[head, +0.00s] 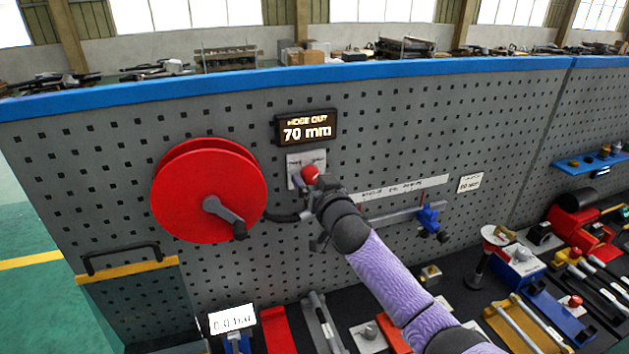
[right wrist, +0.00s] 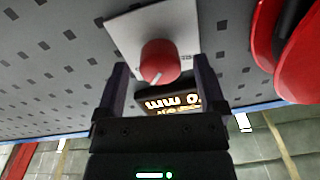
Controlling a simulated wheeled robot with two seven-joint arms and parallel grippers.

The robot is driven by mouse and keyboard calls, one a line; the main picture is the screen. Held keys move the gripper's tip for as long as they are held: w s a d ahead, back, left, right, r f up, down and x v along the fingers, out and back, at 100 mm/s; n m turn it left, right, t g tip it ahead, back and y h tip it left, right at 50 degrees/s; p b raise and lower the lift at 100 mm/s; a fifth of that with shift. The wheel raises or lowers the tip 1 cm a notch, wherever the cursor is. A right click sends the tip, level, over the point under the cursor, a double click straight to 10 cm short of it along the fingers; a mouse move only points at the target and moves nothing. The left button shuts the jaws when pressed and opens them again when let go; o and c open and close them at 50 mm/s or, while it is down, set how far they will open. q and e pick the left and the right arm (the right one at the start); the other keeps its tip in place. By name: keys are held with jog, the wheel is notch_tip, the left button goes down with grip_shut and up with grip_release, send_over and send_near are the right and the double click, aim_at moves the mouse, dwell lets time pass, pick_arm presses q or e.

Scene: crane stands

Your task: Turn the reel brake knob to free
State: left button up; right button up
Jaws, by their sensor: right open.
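The red brake knob (head: 310,174) sits on a pale plate (head: 305,160) on the pegboard, just under the display (head: 306,128) reading "HOSE OUT 70 mm". The plate's lettering is too small to read. In the right wrist view, the knob (right wrist: 159,60) has a pale pointer line near its lower edge. My right gripper (right wrist: 160,72) is open, with one finger on each side of the knob and a visible gap to both. In the head view my right wrist partly hides the area below the knob. My left gripper is not in view.
The red reel (head: 190,185) with its dark crank (head: 225,215) is left of the knob. A blue clamp (head: 428,218) on a rail is to the right. Tools and blocks crowd the bench below. Bare pegboard surrounds the display.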

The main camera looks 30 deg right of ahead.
jog(key=shift+c, duration=0.3)
grip_shut()
jog(key=shift+n, duration=0.4)
jog(key=n+p, duration=0.1)
jog(key=n, duration=0.2)
jog(key=shift+r+n, duration=0.1)
jog(key=shift+n, duration=0.3)
jog(key=n+p, duration=0.1)
jog(key=n, duration=0.7)
jog(key=shift+n+p, duration=0.35)
jog(key=shift+n, duration=0.05)
jog(key=n, duration=0.4)
jog(key=shift+n, duration=0.3)
